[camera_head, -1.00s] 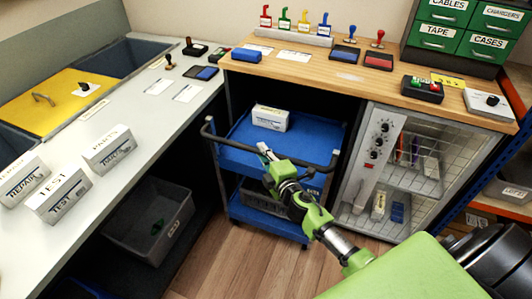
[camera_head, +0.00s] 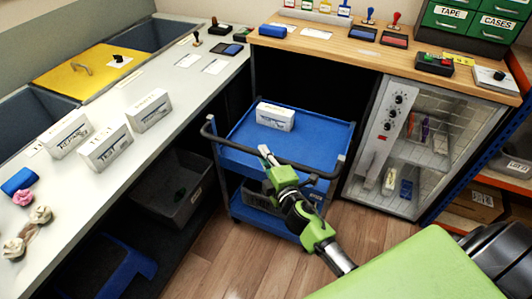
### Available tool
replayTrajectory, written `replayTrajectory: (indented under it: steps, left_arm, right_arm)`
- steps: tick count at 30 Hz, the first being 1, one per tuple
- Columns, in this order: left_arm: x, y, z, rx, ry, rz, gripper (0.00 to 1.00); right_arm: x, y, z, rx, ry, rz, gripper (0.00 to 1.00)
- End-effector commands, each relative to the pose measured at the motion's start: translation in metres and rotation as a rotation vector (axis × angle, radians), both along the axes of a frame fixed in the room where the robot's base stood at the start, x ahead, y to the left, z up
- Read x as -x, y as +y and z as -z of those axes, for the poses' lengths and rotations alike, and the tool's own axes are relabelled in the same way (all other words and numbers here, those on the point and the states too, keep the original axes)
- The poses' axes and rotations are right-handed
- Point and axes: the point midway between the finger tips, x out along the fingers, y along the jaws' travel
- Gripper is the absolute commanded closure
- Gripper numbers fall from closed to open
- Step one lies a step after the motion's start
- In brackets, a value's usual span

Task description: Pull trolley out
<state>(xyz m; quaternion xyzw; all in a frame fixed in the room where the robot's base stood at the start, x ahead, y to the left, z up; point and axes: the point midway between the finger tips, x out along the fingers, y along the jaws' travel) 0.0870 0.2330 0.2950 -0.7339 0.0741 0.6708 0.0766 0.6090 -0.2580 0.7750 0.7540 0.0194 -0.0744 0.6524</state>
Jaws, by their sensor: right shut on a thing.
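The blue trolley (camera_head: 317,150) stands upright on the floor, in front of the dark opening under the wooden bench. It has a dark push bar (camera_head: 225,146) along its near side and a lower shelf partly hidden behind my arm. A white labelled box (camera_head: 275,116) sits on its top tray. My right gripper (camera_head: 266,154) reaches the middle of the push bar and is shut on it. My left gripper is not in view.
The grey oven-like cabinet (camera_head: 369,143) stands close at the trolley's right. A grey bin (camera_head: 170,205) is under the white counter (camera_head: 200,97) at left. Wooden floor (camera_head: 205,262) is clear in front of the trolley.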

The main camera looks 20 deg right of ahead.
Motion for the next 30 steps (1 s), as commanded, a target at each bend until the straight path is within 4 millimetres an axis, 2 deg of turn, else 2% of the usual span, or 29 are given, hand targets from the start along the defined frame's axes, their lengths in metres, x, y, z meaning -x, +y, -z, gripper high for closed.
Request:
replayTrajectory:
  steps: [13,14,15,16,26,30]
  left_arm:
    - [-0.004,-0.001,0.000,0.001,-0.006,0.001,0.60]
    - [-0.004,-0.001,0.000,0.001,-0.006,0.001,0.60]
    - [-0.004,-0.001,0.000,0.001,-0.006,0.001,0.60]
    - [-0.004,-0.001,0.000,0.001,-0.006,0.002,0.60]
    - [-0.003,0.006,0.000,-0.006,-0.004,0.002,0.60]
    - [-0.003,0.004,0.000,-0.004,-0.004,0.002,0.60]
  right_arm:
    - [0.001,0.002,0.001,0.000,0.002,-0.002,1.00]
    - [0.001,0.002,0.001,0.000,0.002,-0.001,0.81]
    - [0.001,0.002,0.001,-0.001,0.002,-0.001,0.70]
    - [0.001,0.002,0.001,-0.001,0.002,-0.001,0.68]
    - [0.002,0.001,0.000,0.000,0.000,0.000,0.68]
    - [0.012,0.002,-0.001,-0.001,0.001,0.000,0.68]
